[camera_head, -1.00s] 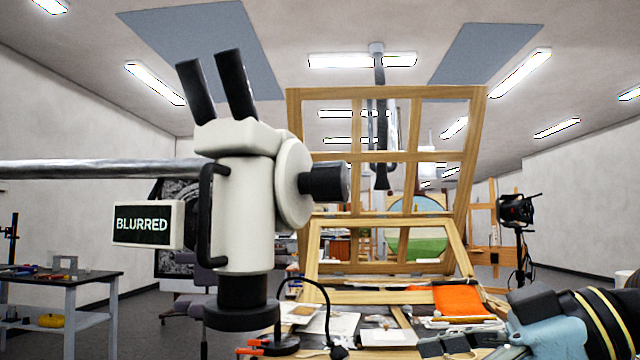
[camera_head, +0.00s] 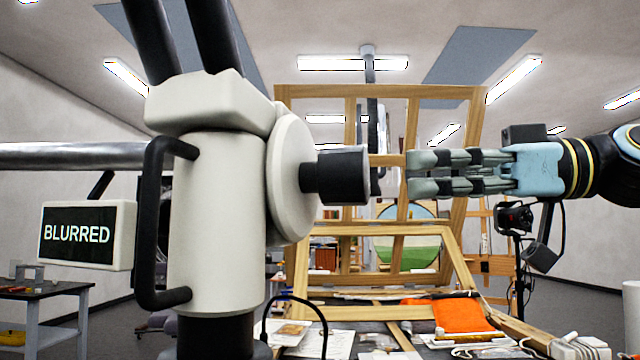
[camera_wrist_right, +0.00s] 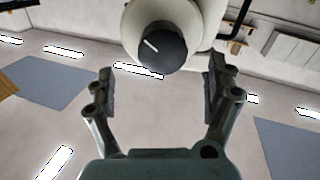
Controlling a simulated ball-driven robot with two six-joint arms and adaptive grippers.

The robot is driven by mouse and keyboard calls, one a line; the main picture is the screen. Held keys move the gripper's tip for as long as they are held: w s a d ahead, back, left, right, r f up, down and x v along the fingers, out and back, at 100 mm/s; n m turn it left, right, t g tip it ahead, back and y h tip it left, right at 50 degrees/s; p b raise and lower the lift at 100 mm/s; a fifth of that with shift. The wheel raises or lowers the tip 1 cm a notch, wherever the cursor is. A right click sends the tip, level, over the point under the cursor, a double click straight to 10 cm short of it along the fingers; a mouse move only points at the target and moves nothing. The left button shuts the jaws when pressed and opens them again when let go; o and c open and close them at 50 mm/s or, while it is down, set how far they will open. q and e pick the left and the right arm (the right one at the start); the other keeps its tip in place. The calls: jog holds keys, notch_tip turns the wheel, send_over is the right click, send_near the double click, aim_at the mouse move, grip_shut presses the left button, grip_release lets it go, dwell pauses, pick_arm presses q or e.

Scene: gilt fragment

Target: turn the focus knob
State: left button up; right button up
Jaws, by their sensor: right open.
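The black focus knob (camera_head: 343,176) sticks out from the right side of the white microscope (camera_head: 217,205). A small screen (camera_head: 88,236) on the microscope's left reads BLURRED. My right gripper (camera_head: 412,174) points left at the knob, level with it, with a gap between the fingertips and the knob. In the right wrist view the gripper (camera_wrist_right: 158,84) is open and empty, and the knob (camera_wrist_right: 155,48), with a white mark on its face, lies beyond the fingertips. My left gripper is not in view.
A wooden frame easel (camera_head: 380,92) stands behind the knob. A table with papers and an orange cloth (camera_head: 462,317) lies below. A metal boom (camera_head: 70,156) runs left from the microscope. The air between gripper and knob is clear.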

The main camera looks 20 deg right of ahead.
aim_at(367, 172)
jog(key=shift+w+a+r+p, duration=0.1)
jog(key=shift+a+r+p, duration=0.1)
jog(key=shift+a+p, duration=0.35)
jog(key=shift+w+a+r+p, duration=0.15)
jog(key=shift+a+p, duration=0.15)
jog(key=shift+p, duration=0.35)
jog(key=p+x, duration=0.3)
jog(key=x, duration=0.1)
jog(key=shift+w+a+f, duration=0.1)
jog(key=shift+w+a, duration=0.1)
jog(key=p+x, duration=0.1)
jog(key=x, duration=0.2)
jog(key=shift+f, duration=0.1)
jog(key=shift+w+a+f+p, duration=0.1)
jog(key=shift+w+a+p, duration=0.25)
jog(key=shift+a, duration=0.25)
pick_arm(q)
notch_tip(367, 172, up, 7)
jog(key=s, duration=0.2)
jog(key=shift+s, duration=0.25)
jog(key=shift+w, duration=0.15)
pick_arm(e)
jog(key=c, duration=1.1)
jog(key=shift+c, duration=0.3)
